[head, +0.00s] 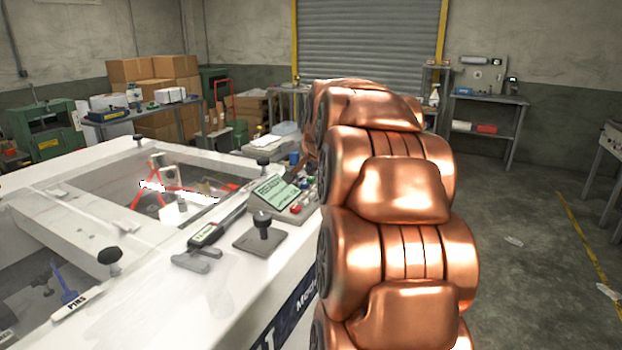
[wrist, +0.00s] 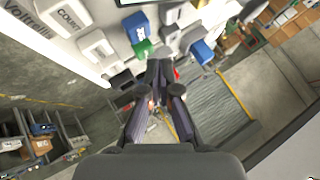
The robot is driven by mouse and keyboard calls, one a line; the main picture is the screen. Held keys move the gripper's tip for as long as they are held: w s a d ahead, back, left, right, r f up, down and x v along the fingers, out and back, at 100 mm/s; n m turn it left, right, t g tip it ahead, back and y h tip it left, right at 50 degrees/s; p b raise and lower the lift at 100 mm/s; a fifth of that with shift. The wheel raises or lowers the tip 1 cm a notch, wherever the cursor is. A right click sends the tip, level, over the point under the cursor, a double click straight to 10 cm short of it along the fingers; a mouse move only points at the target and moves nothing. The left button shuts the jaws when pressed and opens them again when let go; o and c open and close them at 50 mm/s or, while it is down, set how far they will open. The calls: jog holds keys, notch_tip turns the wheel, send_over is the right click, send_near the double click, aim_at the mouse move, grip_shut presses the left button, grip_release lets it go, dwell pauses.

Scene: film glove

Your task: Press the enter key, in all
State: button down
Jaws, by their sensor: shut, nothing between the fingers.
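In the head view, a small control panel with a green-lit screen (head: 277,193) and several coloured keys stands on the white machine's right edge. A red key (head: 296,209) shows beside the screen. In the wrist view, a white key lettered like "COUNT" (wrist: 68,17), a blue key (wrist: 138,27), a green key (wrist: 143,48) and another blue key (wrist: 201,51) stick up. No enter label is readable. My gripper (wrist: 158,68) is shut and empty, its tips over the keys' lower side in the picture. Contact cannot be told. My copper arm hides my gripper in the head view.
The white machine top (head: 140,300) has an open glazed bay and several black knobs (head: 110,256). A handheld meter (head: 207,233) and a knobbed plate (head: 260,240) lie near the panel. Benches (head: 490,99) stand behind. Floor (head: 530,240) at right is mostly clear.

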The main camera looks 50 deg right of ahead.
aim_at(312, 179)
jog(key=shift+r, duration=0.3)
jog(key=shift+r+p, duration=0.5)
jog(key=shift+r, duration=2.05)
